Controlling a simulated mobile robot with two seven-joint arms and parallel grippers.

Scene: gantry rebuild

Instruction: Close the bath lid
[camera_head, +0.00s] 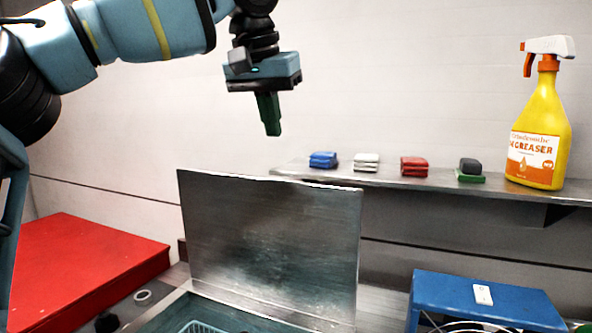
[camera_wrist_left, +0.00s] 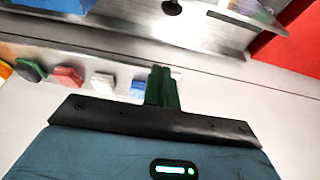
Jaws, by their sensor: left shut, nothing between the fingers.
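The bath lid (camera_head: 270,240) is a flat metal panel standing upright, open, at the back edge of the bath. The bath (camera_head: 170,312) is a sunken basin at the bottom of the head view, with part of a teal basket (camera_head: 203,327) inside; its front is cut off. My left gripper (camera_head: 271,128) is shut and empty, fingers pointing down, above the lid's top edge and apart from it. In the left wrist view its green fingers (camera_wrist_left: 162,90) are together. A metal surface (camera_wrist_left: 225,25) shows beyond them. My right gripper is in neither view.
A wall shelf (camera_head: 340,177) behind the lid holds folded blue, pale and red cloths, a dark block on a green pad, and a yellow degreaser bottle (camera_head: 540,130). A red box (camera_head: 85,265) stands left, a blue box (camera_head: 480,290) right. The space around the gripper is clear.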

